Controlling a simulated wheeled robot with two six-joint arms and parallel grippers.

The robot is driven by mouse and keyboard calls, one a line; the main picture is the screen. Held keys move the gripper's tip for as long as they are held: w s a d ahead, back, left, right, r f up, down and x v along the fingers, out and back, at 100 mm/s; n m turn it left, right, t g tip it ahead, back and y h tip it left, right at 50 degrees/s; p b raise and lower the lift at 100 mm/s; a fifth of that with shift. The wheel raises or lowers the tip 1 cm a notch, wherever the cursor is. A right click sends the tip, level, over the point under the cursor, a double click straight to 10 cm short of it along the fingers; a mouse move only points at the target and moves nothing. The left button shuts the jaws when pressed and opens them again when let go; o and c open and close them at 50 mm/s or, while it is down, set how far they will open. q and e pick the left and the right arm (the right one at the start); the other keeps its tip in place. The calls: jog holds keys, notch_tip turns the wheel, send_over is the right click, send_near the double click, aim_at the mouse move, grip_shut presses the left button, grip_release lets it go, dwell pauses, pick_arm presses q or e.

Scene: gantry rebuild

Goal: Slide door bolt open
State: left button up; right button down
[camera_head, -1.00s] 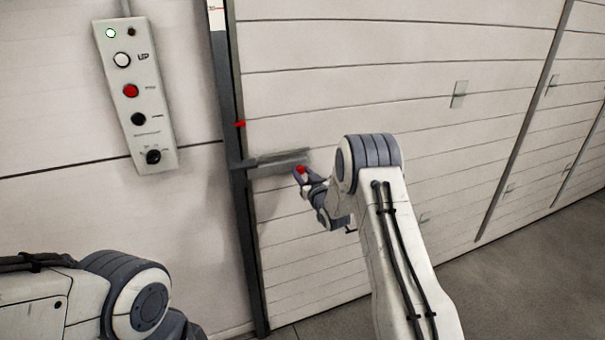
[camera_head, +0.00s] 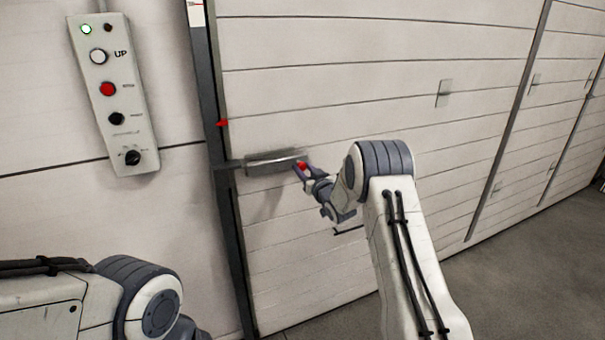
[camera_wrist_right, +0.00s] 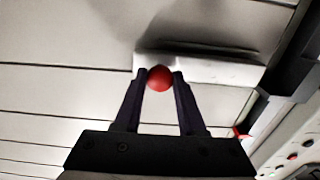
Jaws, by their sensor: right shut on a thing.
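The grey door bolt (camera_head: 262,165) lies across the left part of the white panelled door (camera_head: 330,100), by the dark door post (camera_head: 204,90). Its red knob (camera_head: 302,166) is at the bolt's right end. My right gripper (camera_head: 304,168) is shut on the red knob. In the right wrist view the knob (camera_wrist_right: 160,78) sits between the two fingertips, in front of the pale bolt housing (camera_wrist_right: 205,68). My left arm shows at the lower left, but its gripper is out of the picture.
A control box (camera_head: 113,95) with several buttons and a lit green lamp hangs on the wall left of the post. A red mark (camera_head: 222,123) is on the post above the bolt. A small plate (camera_head: 443,93) is on the door. Grey floor (camera_head: 500,280) is clear at the lower right.

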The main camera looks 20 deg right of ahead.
jog(key=shift+d, duration=0.3)
jog(key=c, duration=0.5)
grip_release()
jog(key=shift+d, duration=0.1)
jog(key=shift+s, duration=0.1)
jog(key=s+b, duration=0.2)
jog(key=s, duration=0.8)
jog(key=shift+d, duration=0.45)
jog(key=shift+a, duration=0.1)
